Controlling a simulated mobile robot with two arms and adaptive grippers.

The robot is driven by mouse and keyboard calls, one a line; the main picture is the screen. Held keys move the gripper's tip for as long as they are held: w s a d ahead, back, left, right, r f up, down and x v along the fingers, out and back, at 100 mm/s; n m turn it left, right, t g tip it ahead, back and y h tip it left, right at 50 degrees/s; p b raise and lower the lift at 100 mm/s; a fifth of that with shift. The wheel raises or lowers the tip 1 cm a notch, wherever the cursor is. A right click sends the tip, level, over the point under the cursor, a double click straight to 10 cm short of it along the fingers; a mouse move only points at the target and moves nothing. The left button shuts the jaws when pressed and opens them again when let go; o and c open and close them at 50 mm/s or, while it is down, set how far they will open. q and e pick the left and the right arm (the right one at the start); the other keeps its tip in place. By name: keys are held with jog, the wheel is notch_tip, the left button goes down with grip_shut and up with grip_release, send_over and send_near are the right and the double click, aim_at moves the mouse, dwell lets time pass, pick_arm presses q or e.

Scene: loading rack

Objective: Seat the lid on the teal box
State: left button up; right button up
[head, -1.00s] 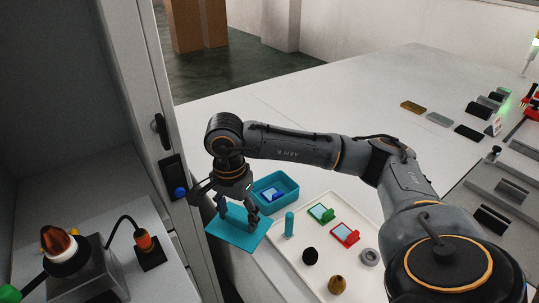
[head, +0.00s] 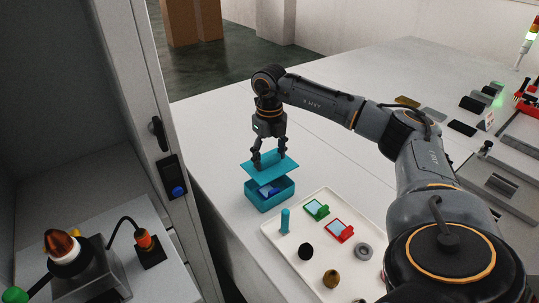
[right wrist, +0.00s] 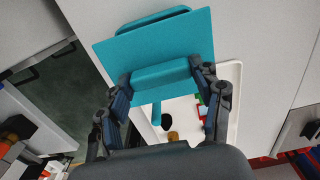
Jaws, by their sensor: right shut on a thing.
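The teal lid (head: 262,168) is a flat plate with a raised block handle, held roughly level above the teal box (head: 281,199). My right gripper (head: 269,162) is shut on the lid's handle from above. A gap shows between lid and box at the front, where a blue item (head: 267,190) lies inside the box. In the right wrist view the lid (right wrist: 160,40) hides most of the box, and only a strip of teal rim (right wrist: 152,19) shows past its far edge. My fingers (right wrist: 160,75) stand at both ends of the handle. My left gripper is not in view.
A white tray (head: 309,275) in front and right of the box holds a teal cylinder (head: 285,221), a green piece (head: 317,210), a red piece (head: 339,230) and several round parts. A cabinet door edge (head: 172,150) stands at left. The table behind the box is clear.

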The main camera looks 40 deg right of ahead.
dwell(0.3)
jog(key=shift+f+b, duration=1.9)
jog(key=shift+f, duration=1.45)
jog(key=o, duration=1.3)
jog(key=shift+c, duration=0.2)
